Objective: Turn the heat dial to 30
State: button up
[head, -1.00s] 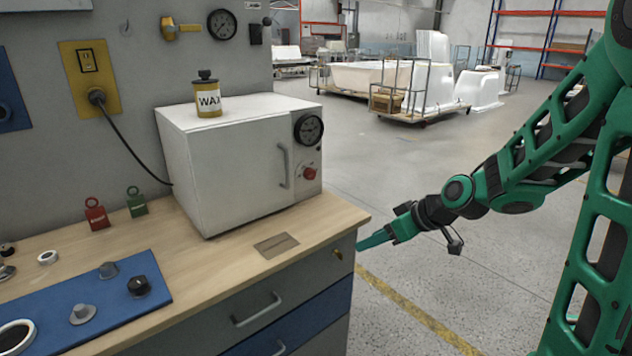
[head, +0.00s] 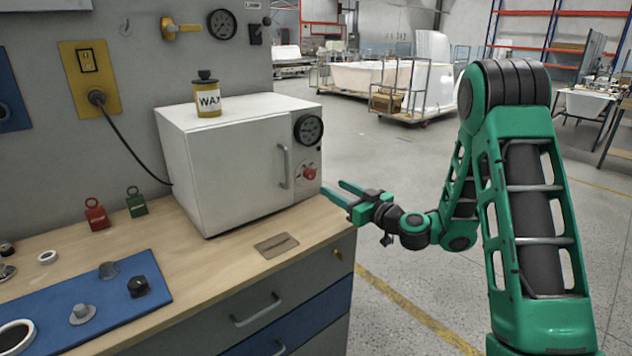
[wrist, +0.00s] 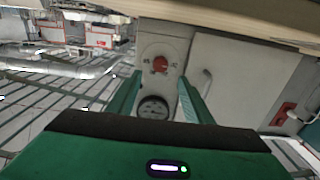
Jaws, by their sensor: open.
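The heat dial is a red knob (head: 310,173) on the right front panel of a white box heater (head: 225,165). A round black gauge (head: 309,128) sits above it. My green gripper (head: 335,189) is open and empty, just right of and slightly below the dial, apart from it. In the wrist view, which is upside down, the red knob (wrist: 159,65) lies just beyond the open fingertips (wrist: 159,78), and the gauge (wrist: 153,107) shows between the fingers. Small marks flank the knob, too small to read.
A silver door handle (head: 283,166) sticks out left of the dial. A wax jar (head: 208,98) stands on the heater. The wooden bench (head: 215,255) carries padlocks and a blue mat (head: 100,305) with knobs. Open floor lies to the right.

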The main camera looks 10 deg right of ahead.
aim_at(313, 176)
jog(key=x, duration=0.9)
jog(key=shift+w+a+r, duration=0.1)
jog(key=shift+w+a, duration=0.15)
jog(key=c, duration=1.1)
jog(key=shift+o, duration=0.2)
jog(key=shift+d+m, duration=0.1)
jog(key=shift+m, duration=0.2)
jog(key=m, duration=1.1)
